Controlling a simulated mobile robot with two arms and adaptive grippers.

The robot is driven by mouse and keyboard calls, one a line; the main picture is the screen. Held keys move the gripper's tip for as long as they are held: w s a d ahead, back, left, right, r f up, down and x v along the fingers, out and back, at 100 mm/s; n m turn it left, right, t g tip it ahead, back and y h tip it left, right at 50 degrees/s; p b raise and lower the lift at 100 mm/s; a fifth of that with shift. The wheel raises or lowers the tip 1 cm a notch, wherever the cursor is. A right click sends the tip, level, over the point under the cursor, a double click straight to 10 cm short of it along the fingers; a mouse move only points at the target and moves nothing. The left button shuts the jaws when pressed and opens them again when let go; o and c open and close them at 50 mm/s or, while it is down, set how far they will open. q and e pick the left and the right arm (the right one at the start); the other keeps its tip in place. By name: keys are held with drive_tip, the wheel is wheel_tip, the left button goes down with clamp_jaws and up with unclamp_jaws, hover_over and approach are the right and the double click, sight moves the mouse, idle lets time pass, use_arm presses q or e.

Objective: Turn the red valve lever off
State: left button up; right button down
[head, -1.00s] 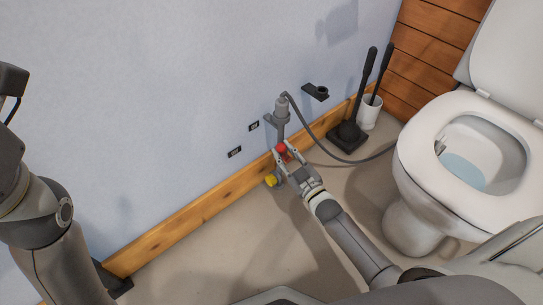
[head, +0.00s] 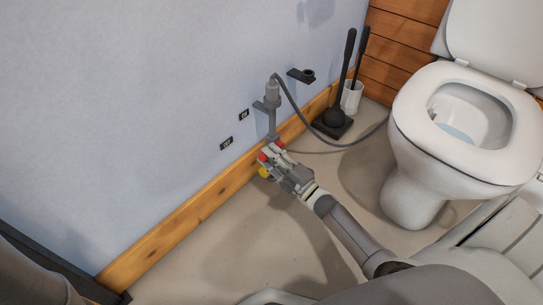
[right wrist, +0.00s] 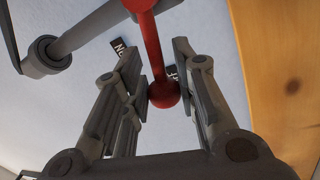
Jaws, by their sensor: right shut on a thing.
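The red valve lever (head: 263,156) is low by the wall, below the grey pipe (head: 272,122). It is partly hidden by my right gripper (head: 270,154) in the head view. In the right wrist view the lever's red rod (right wrist: 152,48) runs down to a red ball end (right wrist: 163,95). The ball lies between the two fingers of my right gripper (right wrist: 160,80), which are shut on the lever. A yellow part (head: 265,174) shows below the gripper. My left gripper is not in view.
Two small dark labels, one (head: 244,114) above the other (head: 226,143), are on the wall. A grey hose (head: 310,128) runs from the pipe towards the toilet (head: 420,150). A plunger (head: 335,118) and a brush holder (head: 351,98) stand behind. A wooden baseboard (head: 190,212) lines the wall.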

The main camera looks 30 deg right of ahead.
drive_tip(key=shift+f+n+y+b, duration=0.25)
drive_tip(key=shift+f+n+b, duration=0.25)
drive_tip(key=shift+n, duration=0.4)
drive_tip(key=shift+f+n+y+b, duration=0.25)
drive_tip(key=shift+f+n+b, duration=0.2)
drive_tip(key=shift+n, duration=0.45)
drive_tip(key=c, duration=1.1)
unclamp_jaws()
drive_tip(key=shift+c, duration=0.2)
drive_tip(key=v, duration=1.2)
drive_tip(key=shift+r, duration=0.2)
